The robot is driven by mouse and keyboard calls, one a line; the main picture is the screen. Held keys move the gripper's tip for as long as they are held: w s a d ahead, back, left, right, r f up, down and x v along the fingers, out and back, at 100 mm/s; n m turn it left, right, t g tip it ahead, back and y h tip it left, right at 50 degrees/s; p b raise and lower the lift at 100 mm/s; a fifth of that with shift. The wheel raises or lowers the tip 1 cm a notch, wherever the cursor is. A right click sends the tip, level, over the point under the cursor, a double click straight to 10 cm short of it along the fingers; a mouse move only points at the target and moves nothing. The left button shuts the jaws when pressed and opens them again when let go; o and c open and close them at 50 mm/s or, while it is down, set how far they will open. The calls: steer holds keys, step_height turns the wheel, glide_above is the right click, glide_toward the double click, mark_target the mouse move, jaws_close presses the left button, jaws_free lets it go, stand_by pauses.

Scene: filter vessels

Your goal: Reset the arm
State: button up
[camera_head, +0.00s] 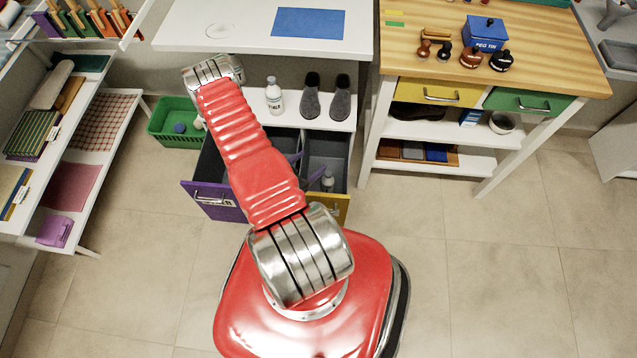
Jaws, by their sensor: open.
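My red arm rises from my red base at the bottom centre of the head view and reaches up and to the left. It ends in a silver joint in front of the white table's front edge, above the open drawers. The links past that joint are mostly hidden behind the arm. My gripper does not show, so I cannot see its jaws or whether anything is near them.
A purple drawer (213,203) and a yellow-fronted drawer (341,208) stand pulled out beneath the arm. A green basket (160,130) is left. A bottle (274,96) and grey slippers (341,98) sit on a shelf. The wooden-topped workbench (560,70) is right. Right floor is clear.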

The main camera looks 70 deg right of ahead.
stand_by(0.8)
steer(key=w+r+n+t+y, duration=0.15)
steer(key=w+r, duration=0.25)
steer(key=w, duration=0.4)
steer(key=w+a+r+t+y, duration=0.1)
steer(key=w+r+t, duration=0.25)
steer(key=w, duration=0.45)
steer(key=w+r+n+t+y, duration=0.1)
steer(key=w+r, duration=0.4)
steer(key=w, duration=0.4)
steer(key=w+a+r+n+t+y, duration=0.2)
steer(key=w+a+r+n, duration=0.1)
steer(key=w+a+r, duration=0.5)
steer(key=w+a+r+n+t+y, duration=0.3)
steer(key=w+a+r, duration=0.3)
steer(key=r, duration=0.5)
steer(key=s+a+r+n+y, duration=0.2)
steer(key=s+a+r+n, duration=0.1)
steer(key=a+r, duration=0.65)
steer(key=s+a+r+n+y, duration=0.2)
steer(key=s+a+r+n, duration=0.15)
steer(key=a+r, duration=0.55)
steer(key=s+a+r+n, duration=0.3)
steer(key=s+a, duration=0.1)
steer(key=s, duration=0.5)
steer(key=s+a+r+n+g, duration=0.1)
steer(key=s+a+r+n, duration=0.2)
steer(key=s, duration=0.7)
steer(key=shift+a+r, duration=0.25)
steer(key=shift+a, duration=0.45)
